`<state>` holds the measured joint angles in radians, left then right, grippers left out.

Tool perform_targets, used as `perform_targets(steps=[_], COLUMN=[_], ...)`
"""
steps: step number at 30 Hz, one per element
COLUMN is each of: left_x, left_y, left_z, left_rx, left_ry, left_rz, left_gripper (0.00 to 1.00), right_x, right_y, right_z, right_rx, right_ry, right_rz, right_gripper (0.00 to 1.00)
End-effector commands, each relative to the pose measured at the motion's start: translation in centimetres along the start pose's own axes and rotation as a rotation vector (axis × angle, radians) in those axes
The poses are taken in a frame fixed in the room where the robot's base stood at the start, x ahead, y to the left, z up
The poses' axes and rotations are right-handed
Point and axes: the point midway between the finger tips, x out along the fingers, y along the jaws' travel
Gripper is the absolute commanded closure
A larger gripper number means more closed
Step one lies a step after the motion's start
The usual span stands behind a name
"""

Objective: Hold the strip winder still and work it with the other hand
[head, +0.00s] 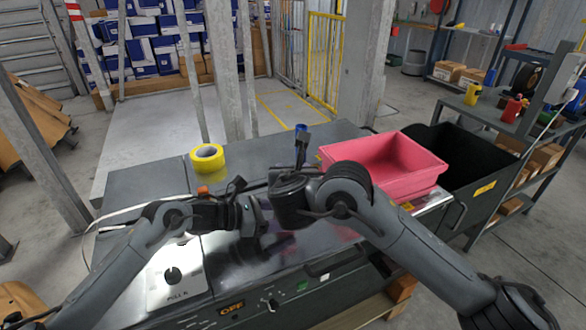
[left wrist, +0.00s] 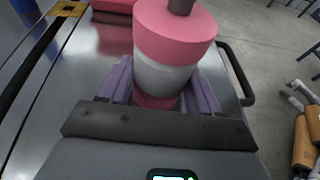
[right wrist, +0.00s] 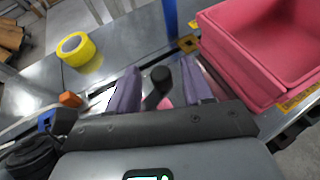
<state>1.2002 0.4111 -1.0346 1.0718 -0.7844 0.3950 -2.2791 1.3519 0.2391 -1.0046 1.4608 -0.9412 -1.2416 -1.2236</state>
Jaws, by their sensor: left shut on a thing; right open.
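The strip winder (left wrist: 172,40) shows in the left wrist view as an upright round body with pink ends, a pale grey band and a dark stub on top. My left gripper (left wrist: 160,88) is shut on it, one finger on each side. In the right wrist view my right gripper (right wrist: 160,78) is open, with a dark knob (right wrist: 152,98) and a bit of pink between and beyond its fingers. I cannot tell whether the fingers touch the knob. In the head view my arms hide most of the winder.
A yellow tape roll (head: 207,157) lies on the grey bench (head: 140,183). A pink bin (head: 400,165) stands at the right, beside a black bin (head: 470,150). A small orange object (head: 203,190) lies near my left arm. A blue upright object (head: 300,128) stands behind my right wrist.

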Motion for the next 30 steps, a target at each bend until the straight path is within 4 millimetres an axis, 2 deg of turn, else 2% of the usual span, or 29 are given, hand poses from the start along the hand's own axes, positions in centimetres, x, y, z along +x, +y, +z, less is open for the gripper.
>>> perform_targets(steps=[6,17,27,30], left_x=[0.0,0.0,0.0,0.0], left_y=[0.0,0.0,0.0,0.0], left_z=[0.0,0.0,0.0,0.0], left_rx=[0.000,0.000,0.000,0.000], left_ry=[-0.001,-0.001,-0.001,-0.001], left_rz=[0.000,0.000,0.000,0.000], left_gripper=[0.54,0.54,0.54,0.54], right_x=[1.4,1.6,1.6,1.5], right_y=[-0.1,-0.1,0.0,0.0], right_z=[0.0,0.1,0.0,0.0], right_rx=[0.000,-0.001,-0.001,-0.001], right_ry=[-0.001,-0.002,-0.002,-0.002], right_rz=[-0.002,-0.001,0.000,0.000], right_gripper=[0.50,0.50,1.00,1.00])
